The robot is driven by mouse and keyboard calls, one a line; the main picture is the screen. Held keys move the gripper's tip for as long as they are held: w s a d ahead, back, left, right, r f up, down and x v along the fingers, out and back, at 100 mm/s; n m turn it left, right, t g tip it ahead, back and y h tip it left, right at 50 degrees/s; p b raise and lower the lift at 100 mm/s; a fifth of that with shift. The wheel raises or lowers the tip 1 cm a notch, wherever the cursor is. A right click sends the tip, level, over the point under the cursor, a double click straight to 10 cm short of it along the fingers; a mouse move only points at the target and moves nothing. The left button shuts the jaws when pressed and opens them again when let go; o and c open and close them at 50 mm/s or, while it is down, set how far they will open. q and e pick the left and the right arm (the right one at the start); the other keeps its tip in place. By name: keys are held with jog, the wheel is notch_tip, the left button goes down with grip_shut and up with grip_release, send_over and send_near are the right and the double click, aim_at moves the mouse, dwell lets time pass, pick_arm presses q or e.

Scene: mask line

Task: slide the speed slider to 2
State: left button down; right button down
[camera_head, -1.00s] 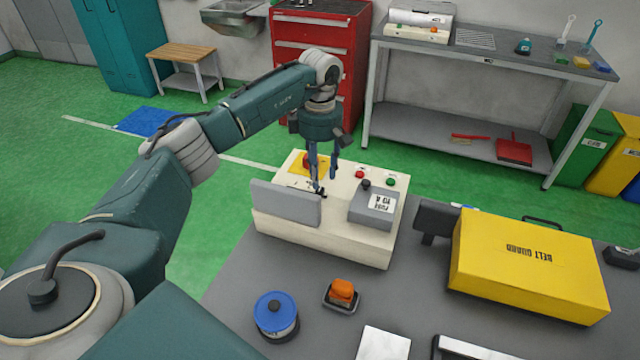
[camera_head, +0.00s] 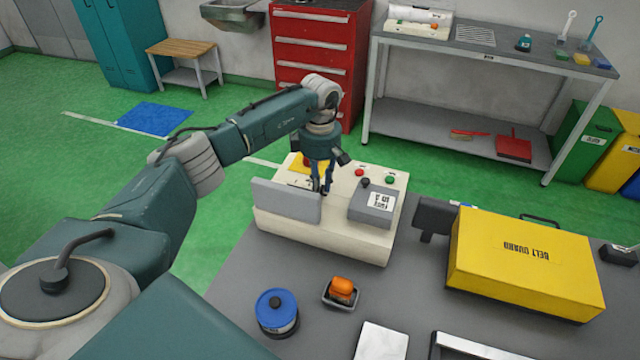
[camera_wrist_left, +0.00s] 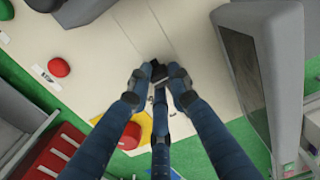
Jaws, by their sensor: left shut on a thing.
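The speed slider's small black knob (camera_wrist_left: 158,72) shows in the left wrist view on the cream control box. My left gripper (camera_wrist_left: 157,84) is shut on it, with the fingers around the knob. In the head view the left gripper (camera_head: 323,190) points down at the top of the cream control box (camera_head: 335,235), behind the grey upright panel (camera_head: 286,200). The knob is hidden there by the fingers and panel. The slider's scale and numbers cannot be read. My right gripper is not in view.
A red button (camera_head: 359,172) and a green button (camera_head: 390,180) sit right of the gripper on the box. A grey block (camera_head: 371,205) with a label stands in front of them. The yellow belt guard (camera_head: 525,262) lies to the right.

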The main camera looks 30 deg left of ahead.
pick_arm(q)
jog(key=shift+s+a+b, duration=0.25)
jog(key=shift+a+b, duration=0.1)
jog(key=shift+a, duration=0.65)
jog(key=shift+s+a+b, duration=0.2)
jog(key=shift+a+b, duration=0.15)
jog(key=shift+a, duration=0.6)
jog(key=c, duration=1.6)
grip_release()
jog(key=shift+r, duration=0.1)
notch_tip(320, 180, up, 12)
jog(key=shift+f, duration=0.1)
